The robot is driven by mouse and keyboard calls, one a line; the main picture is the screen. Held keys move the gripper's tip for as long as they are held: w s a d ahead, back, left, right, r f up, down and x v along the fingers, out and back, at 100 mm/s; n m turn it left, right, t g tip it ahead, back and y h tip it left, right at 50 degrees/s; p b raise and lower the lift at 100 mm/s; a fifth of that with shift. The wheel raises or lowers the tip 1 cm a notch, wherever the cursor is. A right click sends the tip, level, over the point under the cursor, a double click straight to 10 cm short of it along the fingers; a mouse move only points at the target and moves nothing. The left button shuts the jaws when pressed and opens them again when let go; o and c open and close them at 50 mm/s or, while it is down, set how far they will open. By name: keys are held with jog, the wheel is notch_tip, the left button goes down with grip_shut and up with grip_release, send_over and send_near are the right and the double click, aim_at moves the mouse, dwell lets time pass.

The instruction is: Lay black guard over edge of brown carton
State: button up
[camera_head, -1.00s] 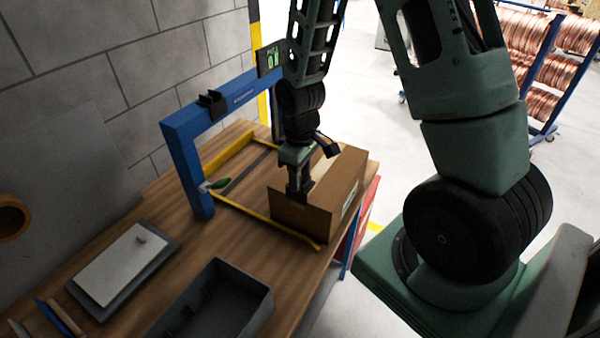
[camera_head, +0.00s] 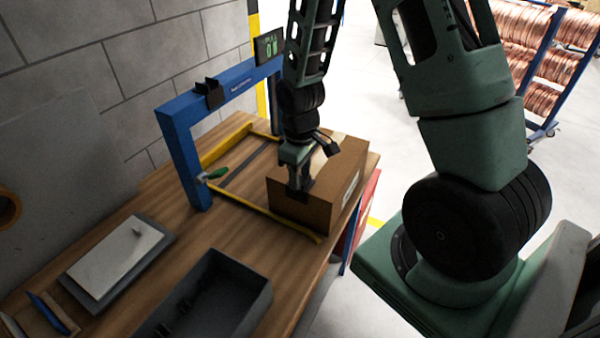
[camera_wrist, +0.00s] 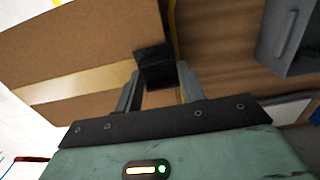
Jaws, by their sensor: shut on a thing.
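The brown carton (camera_head: 303,209) stands at the table's right edge, with a tape strip along its top. It fills the upper left of the wrist view (camera_wrist: 80,42). My gripper (camera_head: 299,184) is over the carton's near top edge, pointing down. In the wrist view my gripper (camera_wrist: 158,84) has its two fingers on either side of the black guard (camera_wrist: 155,66) and is shut on it. The guard is at the carton's edge, overlapping it in the picture. Whether it rests on the carton or is just above it, I cannot tell.
A blue frame (camera_head: 182,150) with a small display (camera_head: 268,46) stands behind-left of the carton. Yellow rails (camera_head: 265,222) run by the carton. A grey bin (camera_head: 258,303) with dark pieces and a grey tray with a pale lid (camera_head: 105,262) are at the near left.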

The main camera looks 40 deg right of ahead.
jog(key=shift+d, duration=0.1)
jog(key=o, duration=1.1)
jog(key=shift+c, duration=0.2)
notch_tip(320, 180, up, 17)
jog(key=b, duration=0.3)
jog(key=shift+r, duration=0.15)
